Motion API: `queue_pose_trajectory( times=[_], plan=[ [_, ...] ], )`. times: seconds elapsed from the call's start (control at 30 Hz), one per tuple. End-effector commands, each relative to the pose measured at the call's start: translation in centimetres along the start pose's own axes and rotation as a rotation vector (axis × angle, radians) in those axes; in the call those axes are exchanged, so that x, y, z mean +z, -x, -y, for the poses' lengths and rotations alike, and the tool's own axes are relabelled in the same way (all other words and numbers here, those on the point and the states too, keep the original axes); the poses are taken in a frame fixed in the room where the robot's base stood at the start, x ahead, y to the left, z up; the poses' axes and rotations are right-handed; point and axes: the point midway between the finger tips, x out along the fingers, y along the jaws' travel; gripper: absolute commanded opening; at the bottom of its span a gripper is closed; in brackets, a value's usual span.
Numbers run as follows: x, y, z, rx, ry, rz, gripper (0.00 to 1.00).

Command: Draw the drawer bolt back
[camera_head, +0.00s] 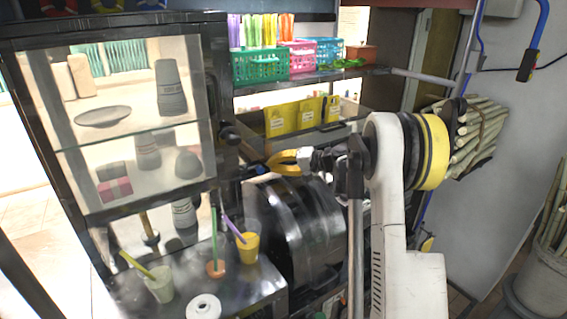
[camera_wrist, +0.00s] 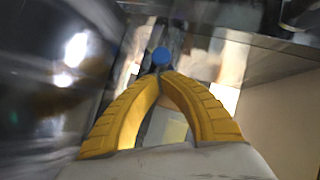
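In the wrist view, the two yellow ribbed fingers of my gripper (camera_wrist: 163,75) curve inward and their tips come together. A small round blue knob (camera_wrist: 160,57), which looks like the bolt's handle, shows right at the fingertips. I cannot tell whether the tips hold it or only touch or line up with it. In the head view, my yellow gripper (camera_head: 272,163) is at the dark cabinet, below the shelf and above the shiny black drum. The bolt and the drawer cannot be made out there.
A shiny black drum (camera_head: 310,225) is close below my gripper. A shelf (camera_head: 345,73) with coloured baskets is above. A glass-fronted cabinet (camera_head: 60,140) stands left. A yellow cup (camera_head: 249,248) and other cups stand on the counter at front left. Cane bundles (camera_head: 470,145) are at right.

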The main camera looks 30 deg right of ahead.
Motion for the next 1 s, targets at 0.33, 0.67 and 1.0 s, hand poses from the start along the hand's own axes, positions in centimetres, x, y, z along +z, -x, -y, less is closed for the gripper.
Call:
queue_pose_trajectory(
  times=[0.33, 0.67, 1.0],
  plan=[
    [0.5, -0.5, 0.1, 0.000, 0.000, 0.001, 0.00],
    [2.4, -1.8, 1.1, -0.001, 0.002, 0.002, 0.00],
    [3.4, -2.5, 1.8, 0.000, 0.000, 0.000, 0.00]
  ],
)
